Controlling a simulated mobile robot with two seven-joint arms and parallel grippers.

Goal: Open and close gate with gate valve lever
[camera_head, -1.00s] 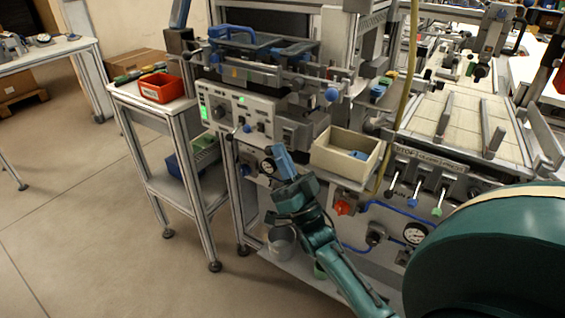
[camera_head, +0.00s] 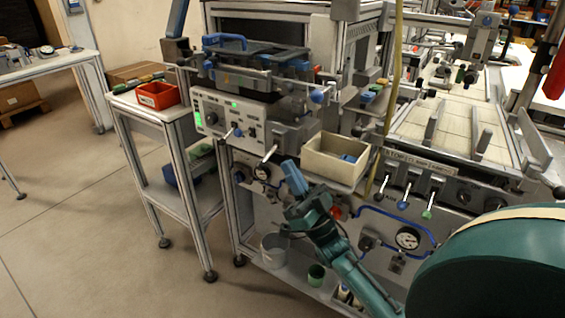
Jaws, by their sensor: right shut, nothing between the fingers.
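My right gripper (camera_head: 293,179) is shut and empty, with its blue fingers pointing up in front of the machine's lower panel. It appears between the round gauge (camera_head: 262,172) and the cream bin. A silver lever (camera_head: 269,153) with a pale end stands out from the panel just up and left of the fingertips, with a visible gap. Another lever (camera_head: 230,132) is on the control box. I cannot tell which one is the gate valve lever. My left gripper is not in view.
A cream bin (camera_head: 316,161) sits on a ledge close to the right of the gripper. A pressure gauge (camera_head: 408,238) and blue hoses are on the lower panel. A side table holds a red bin (camera_head: 157,96). The floor (camera_head: 90,215) at left is clear.

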